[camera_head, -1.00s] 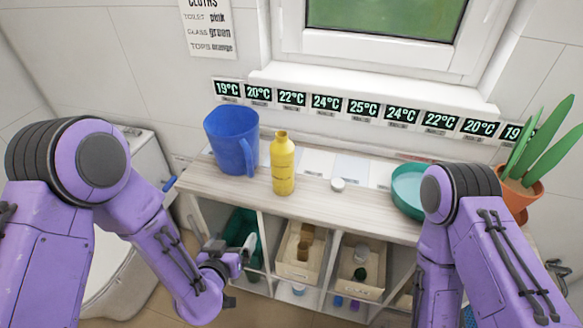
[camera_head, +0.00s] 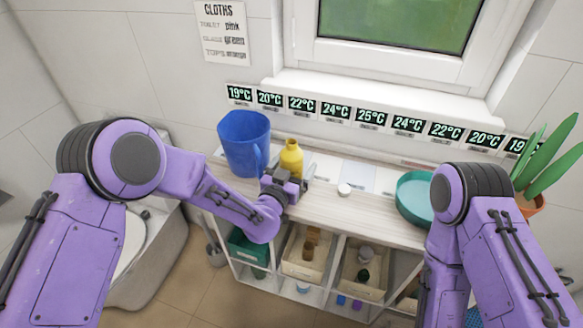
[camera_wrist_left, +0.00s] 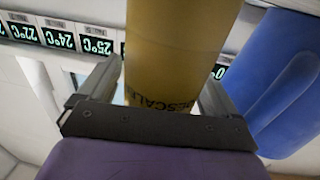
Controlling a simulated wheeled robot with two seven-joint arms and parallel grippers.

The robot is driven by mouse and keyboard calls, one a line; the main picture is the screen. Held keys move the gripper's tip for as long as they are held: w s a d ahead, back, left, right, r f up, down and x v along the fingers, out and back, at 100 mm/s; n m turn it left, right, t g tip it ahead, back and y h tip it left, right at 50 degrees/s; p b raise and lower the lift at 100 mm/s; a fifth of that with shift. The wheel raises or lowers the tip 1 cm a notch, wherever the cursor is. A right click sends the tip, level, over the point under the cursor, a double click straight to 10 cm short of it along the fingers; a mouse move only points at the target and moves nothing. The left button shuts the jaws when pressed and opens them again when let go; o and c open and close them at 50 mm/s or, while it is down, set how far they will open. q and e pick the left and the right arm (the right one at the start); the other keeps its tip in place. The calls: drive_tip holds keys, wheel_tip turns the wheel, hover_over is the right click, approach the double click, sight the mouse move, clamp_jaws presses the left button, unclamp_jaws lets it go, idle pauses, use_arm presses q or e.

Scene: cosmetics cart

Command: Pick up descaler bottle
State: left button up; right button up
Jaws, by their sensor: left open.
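The yellow descaler bottle (camera_head: 291,157) stands on the cart's wooden top, beside the blue jug. Its lower part is hidden behind my left gripper (camera_head: 290,182) in the head view. In the left wrist view the bottle (camera_wrist_left: 175,50) fills the middle, with part of a "DESCALE" label showing. My left gripper (camera_wrist_left: 160,95) is open, with one finger on each side of the bottle. A gap shows at the left finger; contact on the right side is hard to tell. My right gripper is out of view, below the right arm.
The blue jug (camera_head: 243,142) stands close on the left of the bottle and shows in the left wrist view (camera_wrist_left: 280,80). A white cap (camera_head: 344,189), a teal bowl (camera_head: 414,198) and a potted plant (camera_head: 530,204) are to the right. Shelves below hold wooden boxes (camera_head: 305,262).

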use_arm(q)
drive_tip(key=c, duration=1.3)
